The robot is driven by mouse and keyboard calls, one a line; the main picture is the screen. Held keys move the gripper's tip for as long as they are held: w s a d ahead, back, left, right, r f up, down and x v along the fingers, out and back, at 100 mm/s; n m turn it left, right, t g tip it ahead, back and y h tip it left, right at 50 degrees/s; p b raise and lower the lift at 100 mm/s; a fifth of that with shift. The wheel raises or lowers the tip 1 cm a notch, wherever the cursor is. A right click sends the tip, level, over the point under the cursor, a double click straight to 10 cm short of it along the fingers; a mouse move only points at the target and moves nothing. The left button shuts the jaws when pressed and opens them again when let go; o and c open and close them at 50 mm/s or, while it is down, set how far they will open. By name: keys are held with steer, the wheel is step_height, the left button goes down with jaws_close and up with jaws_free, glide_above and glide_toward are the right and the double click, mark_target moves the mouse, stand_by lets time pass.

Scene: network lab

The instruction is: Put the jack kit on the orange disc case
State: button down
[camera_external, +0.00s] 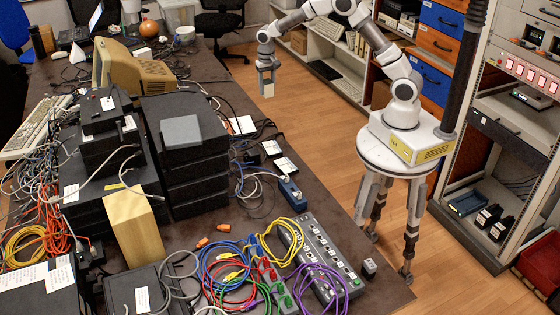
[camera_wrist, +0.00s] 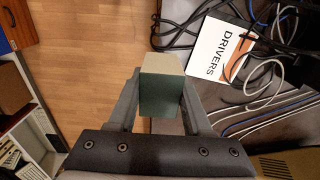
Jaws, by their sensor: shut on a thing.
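My gripper (camera_external: 267,76) is shut on a small beige box, which I take to be the jack kit (camera_external: 268,90). It is held in the air past the table's right edge. In the wrist view the jack kit (camera_wrist: 161,97) sits between the two fingers (camera_wrist: 160,105), with a beige end and a grey-green side. In the external view a white case (camera_external: 242,125) near the table edge appears to be the same one.
Cables lie around the case. Two more white flat cases (camera_external: 285,164) (camera_external: 271,147) lie nearer along the table edge. A stack of black units (camera_external: 187,165) and a beige monitor (camera_external: 140,73) stand to the left. Open floor (camera_external: 310,130) lies right of the table.

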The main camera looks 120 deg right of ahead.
steer(key=b, duration=0.1)
glide_above(248, 128)
step_height(248, 128, down, 7)
steer(key=shift+f, duration=0.1)
steer(key=shift+f+b, duration=0.35)
steer(key=shift+f, duration=1.55)
steer(key=shift+f, duration=0.1)
steer(key=shift+c, duration=1.6)
jaws_free()
step_height(248, 128, up, 12)
steer(key=p, duration=0.1)
steer(key=shift+a, duration=0.1)
